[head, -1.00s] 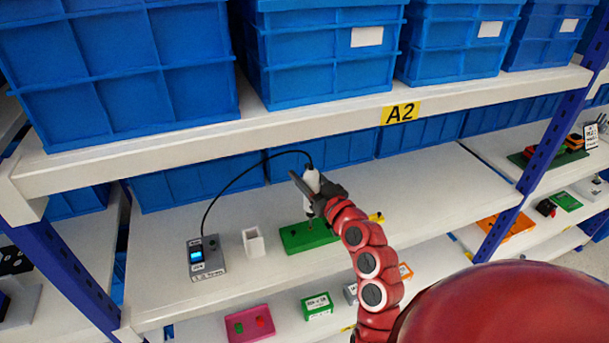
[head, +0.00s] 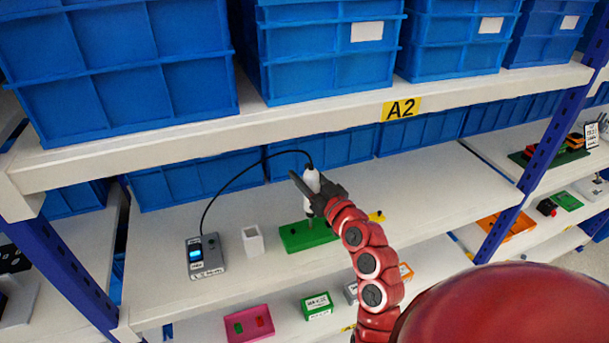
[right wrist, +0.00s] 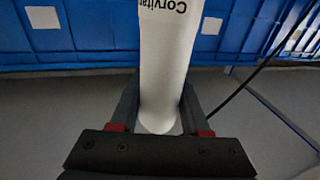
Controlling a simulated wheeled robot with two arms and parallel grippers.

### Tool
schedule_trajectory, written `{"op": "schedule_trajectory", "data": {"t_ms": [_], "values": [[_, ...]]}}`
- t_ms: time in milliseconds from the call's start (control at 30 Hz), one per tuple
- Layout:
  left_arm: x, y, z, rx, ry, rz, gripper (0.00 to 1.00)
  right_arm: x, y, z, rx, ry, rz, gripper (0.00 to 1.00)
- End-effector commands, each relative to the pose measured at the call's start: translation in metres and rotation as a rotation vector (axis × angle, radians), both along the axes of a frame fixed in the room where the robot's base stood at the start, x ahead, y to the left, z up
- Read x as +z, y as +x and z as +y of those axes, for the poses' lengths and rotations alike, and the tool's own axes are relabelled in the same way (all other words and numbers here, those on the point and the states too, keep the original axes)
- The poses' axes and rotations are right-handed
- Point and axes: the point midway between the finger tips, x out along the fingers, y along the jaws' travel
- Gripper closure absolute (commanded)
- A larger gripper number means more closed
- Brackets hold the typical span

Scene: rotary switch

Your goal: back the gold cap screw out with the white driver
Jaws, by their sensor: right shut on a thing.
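The white driver (head: 312,181) stands roughly upright over the green block (head: 298,238) on the middle shelf. My right gripper (head: 310,190) is shut on the driver's body. The right wrist view shows the white driver (right wrist: 168,65) between the two fingers, with black lettering on it. The driver's thin lower end reaches down to the green block; I cannot tell whether it sits in a screw. The gold cap screw cannot be made out at this size. My left gripper is not in view.
A grey control box (head: 206,257) with a lit blue screen is joined to the driver by a black cable (head: 233,184). A small white open holder (head: 253,241) stands between box and block. The upper shelf edge (head: 300,116) overhangs behind.

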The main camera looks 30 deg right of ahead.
Motion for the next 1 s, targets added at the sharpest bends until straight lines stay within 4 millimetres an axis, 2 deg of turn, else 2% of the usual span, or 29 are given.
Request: {"op": "schedule_trajectory", "data": {"t_ms": [167, 700, 1000], "values": [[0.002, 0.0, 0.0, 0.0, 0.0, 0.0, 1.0, 0.003, 0.0, 0.0, 0.0, 0.0, 0.003, 1.0], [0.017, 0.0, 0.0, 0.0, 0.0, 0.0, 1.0, 0.043, 0.0, 0.0, 0.001, 0.0, 0.001, 1.0], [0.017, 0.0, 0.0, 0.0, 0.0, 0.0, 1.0, 0.044, 0.0, 0.0, 0.0, 0.001, 0.001, 1.0]]}}
